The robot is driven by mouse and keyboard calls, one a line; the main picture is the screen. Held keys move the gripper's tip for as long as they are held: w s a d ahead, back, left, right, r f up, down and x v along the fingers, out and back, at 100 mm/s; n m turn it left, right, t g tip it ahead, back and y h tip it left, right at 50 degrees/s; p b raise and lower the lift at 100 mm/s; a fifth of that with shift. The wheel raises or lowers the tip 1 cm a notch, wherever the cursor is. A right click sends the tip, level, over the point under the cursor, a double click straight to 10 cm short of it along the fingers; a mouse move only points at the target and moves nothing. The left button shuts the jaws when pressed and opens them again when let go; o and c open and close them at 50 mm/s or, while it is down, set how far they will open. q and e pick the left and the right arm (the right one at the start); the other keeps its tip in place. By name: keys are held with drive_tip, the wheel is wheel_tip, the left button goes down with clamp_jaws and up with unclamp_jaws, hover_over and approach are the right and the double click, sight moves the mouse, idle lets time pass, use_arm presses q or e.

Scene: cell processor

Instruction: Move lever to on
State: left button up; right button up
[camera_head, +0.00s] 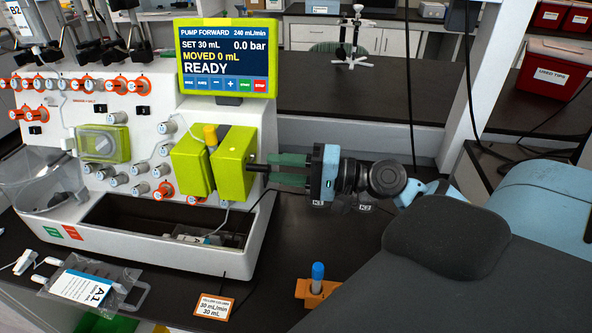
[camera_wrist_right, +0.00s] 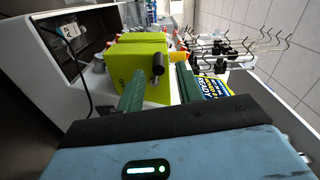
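The lime-green pump block (camera_head: 236,165) is on the right side of the white cell processor, with a short black lever (camera_head: 259,168) sticking out of its right face. In the right wrist view the black lever (camera_wrist_right: 158,65) stands out from the green block (camera_wrist_right: 148,90). My right gripper (camera_head: 282,170) reaches in from the right, its dark green fingers level with the lever. In the wrist view it (camera_wrist_right: 160,84) is open, with one finger on each side of the lever; contact cannot be told. My left gripper is not in view.
The screen (camera_head: 224,58) reads READY, 0.0 bar and MOVED 0 mL. An open bin (camera_head: 110,208) is below the pump. A labelled bag (camera_head: 88,285), an orange holder with a blue-capped tube (camera_head: 317,285) and a small card (camera_head: 212,306) lie on the dark bench.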

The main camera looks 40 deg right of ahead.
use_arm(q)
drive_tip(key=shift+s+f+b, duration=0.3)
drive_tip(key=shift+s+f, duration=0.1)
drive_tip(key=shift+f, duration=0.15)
use_arm(e)
drive_tip(key=shift+v, duration=1.95)
